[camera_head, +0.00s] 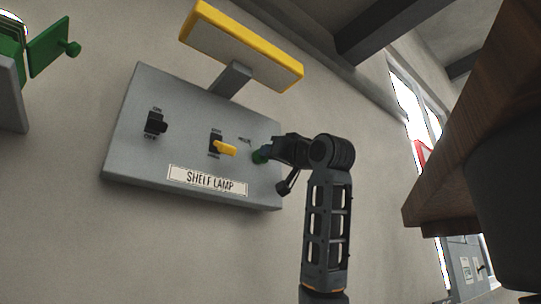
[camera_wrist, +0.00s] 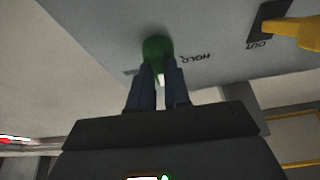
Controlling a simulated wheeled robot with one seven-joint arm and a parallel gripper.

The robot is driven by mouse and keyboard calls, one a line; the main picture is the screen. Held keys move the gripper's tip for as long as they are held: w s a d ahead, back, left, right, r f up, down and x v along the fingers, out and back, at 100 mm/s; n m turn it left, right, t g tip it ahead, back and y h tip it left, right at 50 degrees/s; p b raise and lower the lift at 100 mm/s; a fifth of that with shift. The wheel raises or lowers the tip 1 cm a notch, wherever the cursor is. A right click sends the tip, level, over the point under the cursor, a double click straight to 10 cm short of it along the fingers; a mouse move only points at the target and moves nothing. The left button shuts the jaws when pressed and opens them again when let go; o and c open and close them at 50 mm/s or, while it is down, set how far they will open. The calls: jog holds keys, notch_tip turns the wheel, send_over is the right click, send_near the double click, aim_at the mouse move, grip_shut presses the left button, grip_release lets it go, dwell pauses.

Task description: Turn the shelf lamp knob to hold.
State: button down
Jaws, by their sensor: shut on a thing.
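The shelf lamp panel (camera_head: 185,110) is a grey box on the wall with a "SHELF LAMP" label (camera_head: 208,180). A green knob (camera_head: 261,155) is at its right end, partly hidden by my gripper (camera_head: 268,152). In the wrist view, my gripper (camera_wrist: 160,75) is shut on the green knob (camera_wrist: 156,48), with one finger on each side. The word HOLD (camera_wrist: 193,58) is printed beside the knob, to its right in that view. The knob's pointer direction is hard to tell. A small white patch shows between the fingers.
A yellow lever switch (camera_head: 224,148) and a black switch (camera_head: 156,123) sit left of the knob. The yellow lever also shows in the wrist view (camera_wrist: 292,30). A yellow-edged lamp head (camera_head: 243,45) rises above the panel. A wooden shelf (camera_head: 465,130) juts in at right.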

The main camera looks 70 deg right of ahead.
jog(key=shift+s+d+r+n+t+y+p, duration=0.1)
jog(key=shift+n+t+y, duration=0.15)
jog(key=shift+n+y, duration=1.5)
jog(key=shift+d+r+n+t+y+p, duration=0.1)
jog(key=shift+n+t+y, duration=0.3)
jog(key=shift+n, duration=2.6)
jog(key=shift+s+d+n+t+y+p, duration=0.15)
jog(key=shift+n+y, duration=1.1)
jog(key=shift+n, duration=1.1)
jog(key=shift+w, duration=0.1)
jog(key=c, duration=1.1)
grip_release()
jog(key=shift+w+f, duration=0.1)
jog(key=b+v, duration=0.2)
jog(key=v, duration=0.6)
jog(key=shift+b, duration=0.35)
